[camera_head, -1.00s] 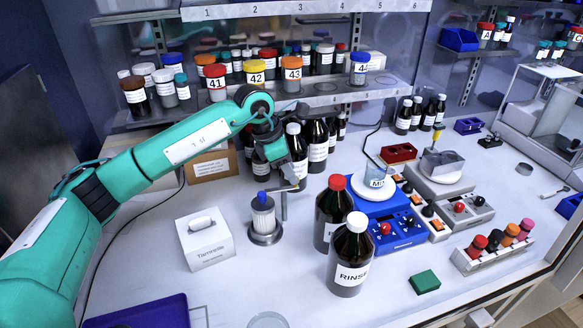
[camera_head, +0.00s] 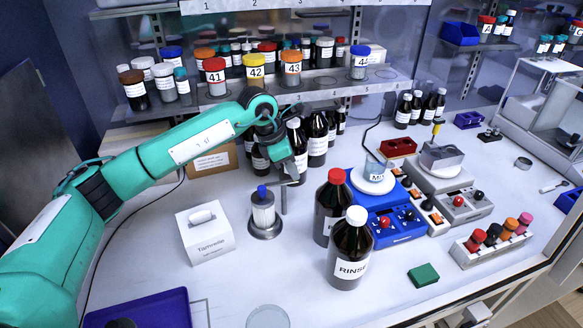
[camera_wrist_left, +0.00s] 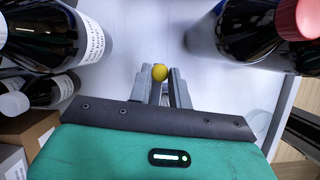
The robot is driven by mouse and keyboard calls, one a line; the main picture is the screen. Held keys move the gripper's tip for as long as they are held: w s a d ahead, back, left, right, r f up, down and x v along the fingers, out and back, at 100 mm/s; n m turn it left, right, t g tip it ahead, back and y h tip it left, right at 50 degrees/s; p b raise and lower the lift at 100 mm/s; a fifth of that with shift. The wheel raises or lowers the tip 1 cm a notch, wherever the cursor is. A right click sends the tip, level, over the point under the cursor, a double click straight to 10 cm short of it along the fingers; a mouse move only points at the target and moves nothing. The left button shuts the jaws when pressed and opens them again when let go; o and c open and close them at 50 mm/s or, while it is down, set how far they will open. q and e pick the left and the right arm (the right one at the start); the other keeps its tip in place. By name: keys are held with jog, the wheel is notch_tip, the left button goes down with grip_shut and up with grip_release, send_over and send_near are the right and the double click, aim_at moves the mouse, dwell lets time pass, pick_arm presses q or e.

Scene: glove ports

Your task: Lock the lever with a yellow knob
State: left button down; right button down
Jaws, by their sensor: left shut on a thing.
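My left gripper (camera_head: 288,182) reaches down among the bottles, just behind and right of a blue-capped white column (camera_head: 262,207) on a round metal base. In the left wrist view, a yellow knob (camera_wrist_left: 160,72) sits at the tips of the left gripper (camera_wrist_left: 162,88), between its two fingers; the gripper is shut on it. In the head view this knob is hidden by the gripper. A thin metal post (camera_head: 284,201) stands below the fingertips, beside the column. I cannot tell how the lever is joined to it. My right gripper is not in view.
Dark bottles (camera_head: 317,138) stand close behind the gripper. A red-capped bottle (camera_head: 332,205) and a RINSE bottle (camera_head: 350,250) stand right of the post. A white tissue box (camera_head: 205,232) is at the left. Another yellow-topped piece (camera_head: 437,127) stands farther right.

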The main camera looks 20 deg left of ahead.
pick_arm(q)
jog(key=n+b, duration=0.2)
jog(key=n+t+b, duration=0.1)
jog(key=shift+w+a+f, duration=0.2)
jog(key=shift+w, duration=0.05)
jog(key=n+b, duration=0.1)
jog(key=n+y+b, duration=0.1)
jog(key=shift+w+a+r+n+t+b, duration=0.2)
jog(key=shift+n+t+b, duration=0.1)
jog(key=shift+t+b, duration=0.1)
jog(key=c, duration=1.3)
grip_release()
jog(key=shift+s, duration=0.1)
